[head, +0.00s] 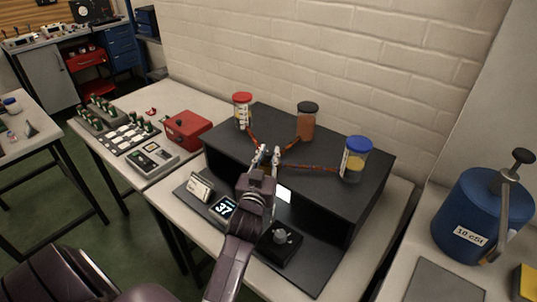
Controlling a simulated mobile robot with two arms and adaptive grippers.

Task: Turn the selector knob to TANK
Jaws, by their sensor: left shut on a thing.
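My left gripper (268,156) reaches up from below to the front edge of the black bench unit (345,201). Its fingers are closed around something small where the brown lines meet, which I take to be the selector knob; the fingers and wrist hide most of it. I cannot read its pointer or any TANK label. Brown lines run from there towards a red-lidded jar (242,111), a black-lidded jar (307,122) and a blue-lidded jar (355,159) on top of the unit. My right gripper is not in view.
A display reading 37 (223,208) and a small black box with a grey dial (281,238) stand in front. A blue cylinder (483,216) with a handle stands at right. A red box (187,129) and a switch panel (127,136) lie left. A brick wall is behind.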

